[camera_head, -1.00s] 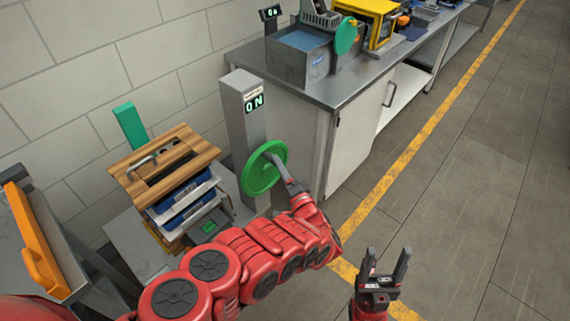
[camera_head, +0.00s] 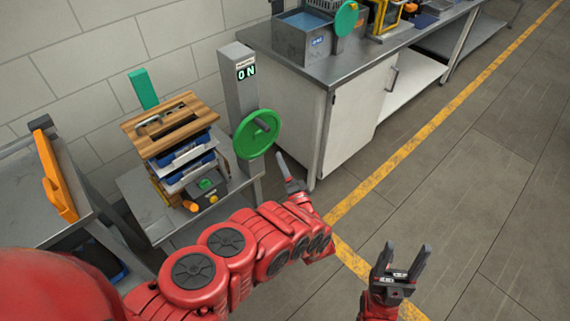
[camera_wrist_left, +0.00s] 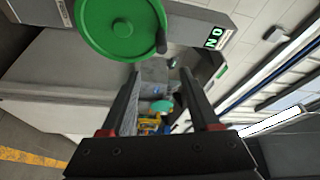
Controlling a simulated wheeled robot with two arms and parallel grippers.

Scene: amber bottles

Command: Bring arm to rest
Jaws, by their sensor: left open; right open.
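My left arm reaches in from the left in the head view, and its gripper (camera_head: 284,170) is near the green wheel (camera_head: 256,134), apart from it, to its lower right. In the left wrist view the two fingers of the left gripper (camera_wrist_left: 162,95) stand apart with nothing between them. The green wheel also shows there (camera_wrist_left: 122,25), beyond the fingers. The wheel is on a grey post (camera_head: 240,85) with a display (camera_head: 246,72) reading ON. My right gripper (camera_head: 403,262) is open and empty over the floor at the lower right.
A wooden-topped stack with blue trays (camera_head: 185,150) stands on a small table left of the post. An orange panel (camera_head: 55,178) is at the left. The floor at right is clear.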

